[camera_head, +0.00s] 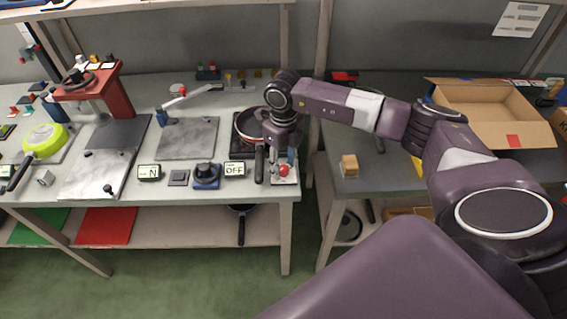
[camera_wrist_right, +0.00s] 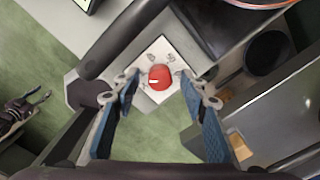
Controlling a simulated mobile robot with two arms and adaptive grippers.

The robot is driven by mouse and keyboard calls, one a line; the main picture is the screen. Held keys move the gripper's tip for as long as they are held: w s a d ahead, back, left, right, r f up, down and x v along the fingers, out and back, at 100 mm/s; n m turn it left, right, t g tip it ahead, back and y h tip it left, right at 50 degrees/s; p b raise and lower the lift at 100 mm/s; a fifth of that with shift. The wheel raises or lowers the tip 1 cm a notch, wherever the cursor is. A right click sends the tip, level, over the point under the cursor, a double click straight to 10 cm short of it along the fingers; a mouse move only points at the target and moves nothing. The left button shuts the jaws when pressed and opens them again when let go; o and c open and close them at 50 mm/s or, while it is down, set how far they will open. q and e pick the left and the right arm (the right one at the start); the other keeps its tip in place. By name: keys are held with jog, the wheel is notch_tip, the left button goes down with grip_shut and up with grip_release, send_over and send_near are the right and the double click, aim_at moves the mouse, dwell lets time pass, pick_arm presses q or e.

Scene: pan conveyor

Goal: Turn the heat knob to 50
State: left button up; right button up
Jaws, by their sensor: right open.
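A red round knob (camera_wrist_right: 160,77) sits on a white plate with small markings. It also shows in the head view (camera_head: 284,171), at the right front edge of the left table. My right gripper (camera_head: 284,160) is above it, pointing down. In the right wrist view its blue fingers are spread on either side of the knob, with gaps between them and the knob. The display (camera_head: 235,170) reads OFF. A dark knob on a blue base (camera_head: 206,175) stands left of it. Which knob sets the heat is not marked legibly. A dark gripper shape, perhaps my left gripper (camera_wrist_right: 28,106), shows small at the wrist view's left.
A pan (camera_head: 250,123) lies on a black burner behind the red knob, its dark handle (camera_head: 259,165) close beside my right gripper. Another display (camera_head: 149,172) reads N. A wooden block (camera_head: 349,166) and an open cardboard box (camera_head: 485,105) are on the right table.

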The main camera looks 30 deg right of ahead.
jog(key=shift+c, duration=0.3)
grip_shut()
jog(key=shift+m, duration=0.4)
jog(key=m+b, duration=0.1)
jog(key=m, duration=0.3)
jog(key=shift+m, duration=0.4)
jog(key=m, duration=0.5)
jog(key=shift+w, duration=0.1)
jog(key=m, duration=0.6)
jog(key=shift+r+m, duration=0.1)
jog(key=shift+m, duration=0.3)
jog(key=m+p, duration=0.1)
jog(key=m, duration=0.5)
jog(key=shift+d, duration=0.1)
jog(key=shift+m, duration=0.3)
